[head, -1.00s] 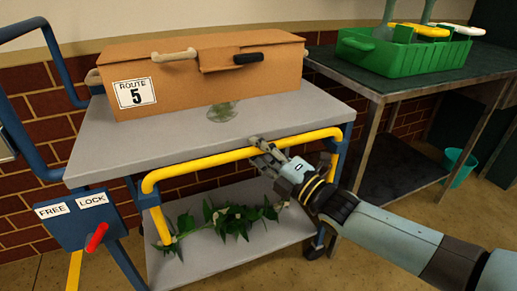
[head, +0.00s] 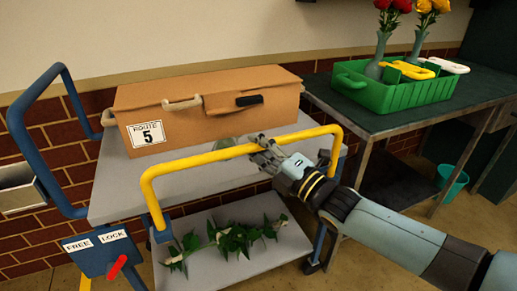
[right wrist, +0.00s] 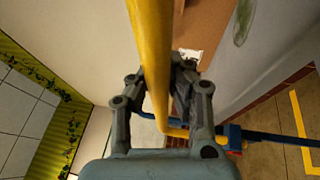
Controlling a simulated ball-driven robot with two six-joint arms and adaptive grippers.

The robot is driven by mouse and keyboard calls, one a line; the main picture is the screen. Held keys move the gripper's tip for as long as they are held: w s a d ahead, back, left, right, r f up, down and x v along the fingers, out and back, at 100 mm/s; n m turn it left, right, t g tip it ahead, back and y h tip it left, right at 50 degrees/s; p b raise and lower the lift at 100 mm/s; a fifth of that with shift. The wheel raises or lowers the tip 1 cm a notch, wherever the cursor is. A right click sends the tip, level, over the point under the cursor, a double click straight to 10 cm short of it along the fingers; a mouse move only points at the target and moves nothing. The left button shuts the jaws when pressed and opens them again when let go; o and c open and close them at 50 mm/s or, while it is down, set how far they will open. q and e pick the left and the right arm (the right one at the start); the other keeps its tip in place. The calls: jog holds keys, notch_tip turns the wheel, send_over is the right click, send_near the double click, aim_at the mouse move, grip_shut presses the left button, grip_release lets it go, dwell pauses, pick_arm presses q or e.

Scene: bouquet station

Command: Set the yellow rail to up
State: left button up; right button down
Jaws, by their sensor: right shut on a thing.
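The yellow rail (head: 184,163) is a bent bar on the near side of the grey cart (head: 120,190). In the head view its top bar now stands above the cart's top surface, in front of the cardboard box. My right gripper (head: 262,148) is shut on the rail's top bar, right of its middle. In the right wrist view the rail (right wrist: 152,60) runs between the fingers of the gripper (right wrist: 160,95). My left gripper is not in view.
A cardboard box (head: 215,107) marked Route 5 lies on the cart. A FREE/LOCK panel (head: 92,258) with a red lever (head: 117,267) is at the lower left. Leafy stems (head: 232,238) lie on the lower shelf. A green crate (head: 400,95) with vases stands on the right table.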

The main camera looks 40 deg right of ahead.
jog(key=shift+w+r, duration=0.1)
jog(key=shift+r, duration=0.45)
jog(key=c, duration=1.4)
grip_release()
jog(key=shift+o, duration=1.1)
jog(key=shift+f, duration=0.15)
jog(key=v, duration=1.2)
